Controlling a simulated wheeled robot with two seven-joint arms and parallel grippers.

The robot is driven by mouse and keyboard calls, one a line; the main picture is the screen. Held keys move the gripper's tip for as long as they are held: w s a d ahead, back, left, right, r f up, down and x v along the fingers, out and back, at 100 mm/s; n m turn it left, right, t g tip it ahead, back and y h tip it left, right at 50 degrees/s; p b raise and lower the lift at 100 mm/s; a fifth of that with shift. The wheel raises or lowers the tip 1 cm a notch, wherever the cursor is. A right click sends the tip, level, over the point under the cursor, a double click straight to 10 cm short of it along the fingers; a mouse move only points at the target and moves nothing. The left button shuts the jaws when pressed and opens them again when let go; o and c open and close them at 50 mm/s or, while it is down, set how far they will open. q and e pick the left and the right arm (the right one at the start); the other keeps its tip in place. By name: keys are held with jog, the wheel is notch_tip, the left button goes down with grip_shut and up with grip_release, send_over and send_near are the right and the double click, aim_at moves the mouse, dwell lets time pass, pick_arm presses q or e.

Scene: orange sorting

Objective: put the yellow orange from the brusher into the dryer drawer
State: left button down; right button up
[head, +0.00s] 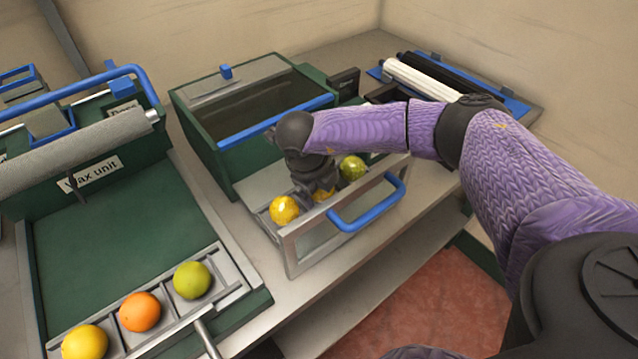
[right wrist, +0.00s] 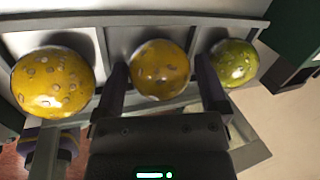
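A drawer with a metal front and blue handle (head: 368,207) is pulled out from a green box in the middle; I see no readable label on it. In it are a yellow orange (head: 284,210), a second yellow orange (head: 324,194) partly hidden by my gripper, and a green one (head: 352,167). My right gripper (head: 318,183) points down into the drawer. In the right wrist view, its fingers stand on either side of the middle yellow orange (right wrist: 160,69), with small gaps. The left yellow orange (right wrist: 53,81) and the green one (right wrist: 233,63) flank it. My left gripper is out of view.
The wax unit (head: 92,172) at left has a grey roller and a front tray holding a yellow (head: 85,342), an orange (head: 140,312) and a green fruit (head: 192,280). A unit with white and black rollers (head: 422,78) stands at the back right.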

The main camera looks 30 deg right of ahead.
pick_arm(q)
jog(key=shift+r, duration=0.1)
pick_arm(e)
jog(key=shift+r, duration=0.1)
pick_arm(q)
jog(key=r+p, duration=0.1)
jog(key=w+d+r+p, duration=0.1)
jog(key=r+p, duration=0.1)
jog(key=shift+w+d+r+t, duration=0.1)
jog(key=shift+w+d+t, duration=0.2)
pick_arm(e)
jog(key=v, duration=1.2)
